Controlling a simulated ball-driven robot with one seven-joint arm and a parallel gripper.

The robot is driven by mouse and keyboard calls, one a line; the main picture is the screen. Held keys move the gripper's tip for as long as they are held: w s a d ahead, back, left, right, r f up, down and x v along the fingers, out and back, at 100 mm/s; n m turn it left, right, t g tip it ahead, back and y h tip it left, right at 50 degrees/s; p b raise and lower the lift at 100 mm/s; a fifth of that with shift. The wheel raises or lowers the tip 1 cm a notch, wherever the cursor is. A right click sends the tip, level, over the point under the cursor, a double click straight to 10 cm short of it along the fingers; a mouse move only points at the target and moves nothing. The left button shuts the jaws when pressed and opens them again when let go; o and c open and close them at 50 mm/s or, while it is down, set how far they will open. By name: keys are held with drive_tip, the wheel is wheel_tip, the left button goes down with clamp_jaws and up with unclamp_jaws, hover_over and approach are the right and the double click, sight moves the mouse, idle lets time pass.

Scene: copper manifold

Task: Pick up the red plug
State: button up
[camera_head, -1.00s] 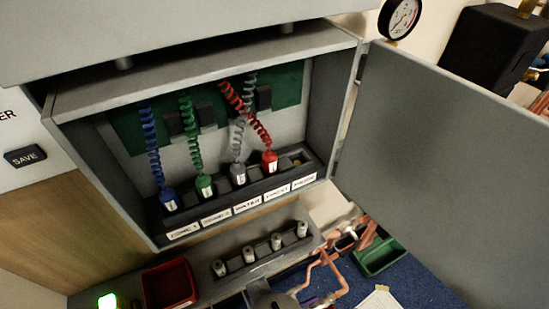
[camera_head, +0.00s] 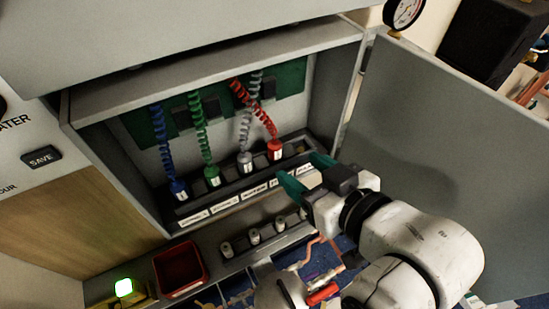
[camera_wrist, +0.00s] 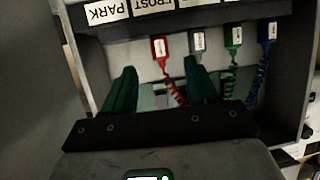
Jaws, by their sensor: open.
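The red plug (camera_head: 275,152) stands in the slotted rack inside the open grey cabinet, with a coiled red cord rising from it. It is the rightmost of the plugs in the head view. My gripper (camera_head: 305,172) has green fingers and is open and empty, in front of the rack's right end, to the right of the red plug and apart from it. In the wrist view the red plug (camera_wrist: 159,48) shows beyond the fingertips, in line with the gap between my gripper's fingers (camera_wrist: 159,70).
Grey (camera_head: 245,162), green (camera_head: 212,175) and blue (camera_head: 179,190) plugs stand left of the red one. The cabinet door (camera_head: 445,150) is swung open at right. A labelled strip (camera_head: 228,202) fronts the rack. A red bin (camera_head: 181,270) sits below.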

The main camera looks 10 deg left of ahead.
sight(279, 153)
drive_tip(key=shift+p+x, duration=0.45)
drive_tip(key=shift+x, duration=3.6)
clamp_jaws()
drive_tip(key=shift+r+p, duration=0.1)
drive_tip(key=shift+p, duration=0.2)
